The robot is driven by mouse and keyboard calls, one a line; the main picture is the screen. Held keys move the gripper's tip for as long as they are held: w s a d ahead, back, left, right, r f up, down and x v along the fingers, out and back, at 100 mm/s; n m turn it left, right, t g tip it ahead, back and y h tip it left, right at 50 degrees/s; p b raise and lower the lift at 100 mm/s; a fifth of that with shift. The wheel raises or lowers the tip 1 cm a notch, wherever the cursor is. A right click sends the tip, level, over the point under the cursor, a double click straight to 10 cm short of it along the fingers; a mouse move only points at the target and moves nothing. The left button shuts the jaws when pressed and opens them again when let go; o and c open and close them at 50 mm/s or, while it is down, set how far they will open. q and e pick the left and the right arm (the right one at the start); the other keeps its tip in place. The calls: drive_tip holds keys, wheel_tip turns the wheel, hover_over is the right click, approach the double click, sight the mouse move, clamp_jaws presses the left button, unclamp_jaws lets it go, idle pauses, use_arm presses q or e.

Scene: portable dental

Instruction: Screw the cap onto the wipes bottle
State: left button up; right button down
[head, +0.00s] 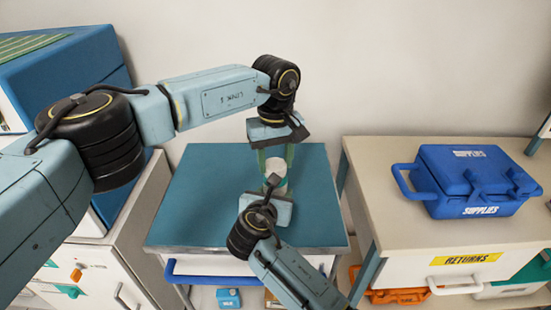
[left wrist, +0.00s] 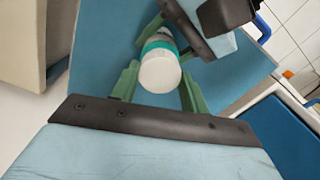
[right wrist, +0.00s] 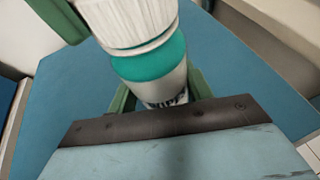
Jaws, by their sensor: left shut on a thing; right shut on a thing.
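The wipes bottle (right wrist: 150,68) stands upright, white with a teal band and dark lettering. Its ribbed white cap (right wrist: 128,22) sits on top; I cannot tell how far it is threaded. The cap also shows from above in the left wrist view (left wrist: 160,75). My left gripper (head: 276,163) comes down from above and is shut on the cap, its green fingers on either side. My right gripper (head: 270,190) is shut on the lower body of the bottle from the front. In the head view the grippers hide most of the bottle.
The bottle is over a blue-topped cabinet (head: 205,195), whose top is otherwise clear. A cabinet labelled RETURNS (head: 380,210) stands to the right with a blue supplies case (head: 470,185) on it. A white and blue cabinet (head: 110,225) stands to the left.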

use_arm(q)
drive_tip(key=shift+m, duration=0.8)
drive_tip(key=o, duration=1)
wheel_tip(320, 180, up, 12)
drive_tip(key=shift+r, duration=0.1)
use_arm(e)
drive_tip(key=c, duration=0.6)
unclamp_jaws()
drive_tip(key=shift+o, duration=0.4)
